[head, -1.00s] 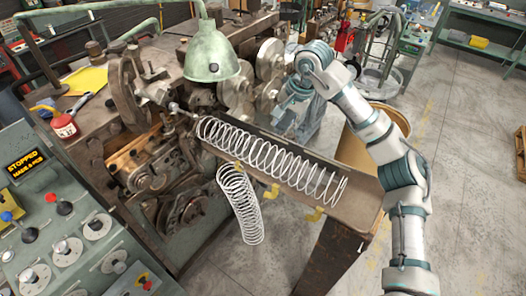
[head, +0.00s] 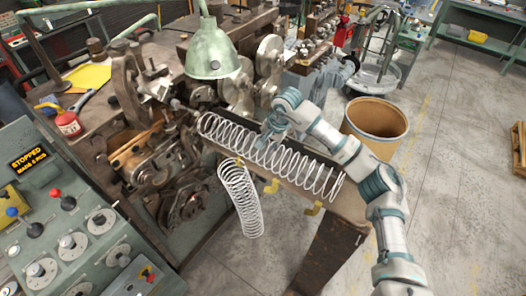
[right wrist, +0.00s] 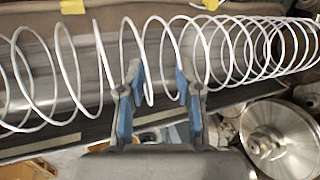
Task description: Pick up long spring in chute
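The long spring (head: 308,176), a white open coil, lies along the chute (head: 352,208), which slopes down to the right from the machine. It also crosses the top of the right wrist view (right wrist: 237,45), with the metal chute (right wrist: 65,85) behind it. My right gripper (head: 268,137) is at the chute's far side, by the spring's middle. In the right wrist view its two blue-padded fingers (right wrist: 158,80) are apart, their tips among the coils, with a coil or so between them. Whether they touch the wire I cannot tell. My left gripper is not in view.
A second, shorter spring (head: 240,200) hangs below the chute on a yellow hook. A green lamp (head: 212,62) overhangs the chute's upper end. Metal discs (head: 268,58) stand behind it. A brown drum (head: 376,118) stands at the right; a control panel (head: 75,235) is at the left.

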